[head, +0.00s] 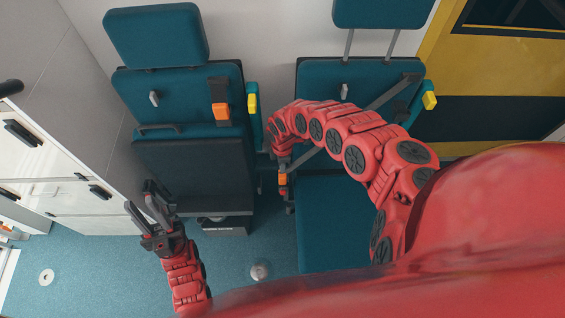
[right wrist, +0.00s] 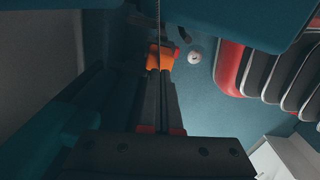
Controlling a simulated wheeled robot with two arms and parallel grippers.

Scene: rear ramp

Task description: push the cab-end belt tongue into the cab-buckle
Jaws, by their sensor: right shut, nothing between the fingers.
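An orange buckle (head: 282,180) sits at the left edge of the right-hand seat. A dark grey belt (head: 322,143) runs diagonally across that seat's backrest down towards it, partly behind my right arm. The tongue cannot be made out, so I cannot tell whether it is seated in the buckle. In the right wrist view my right gripper (right wrist: 160,76) is shut and empty, its fingertips at or just short of the orange buckle (right wrist: 160,58); contact is unclear. My left gripper (head: 139,195) is open and empty, low in front of the left-hand seat.
The left-hand seat (head: 190,165) has another orange buckle (head: 220,111) on its backrest. White drawers (head: 50,165) stand along the left wall. The right-hand seat cushion (head: 335,220) is bare.

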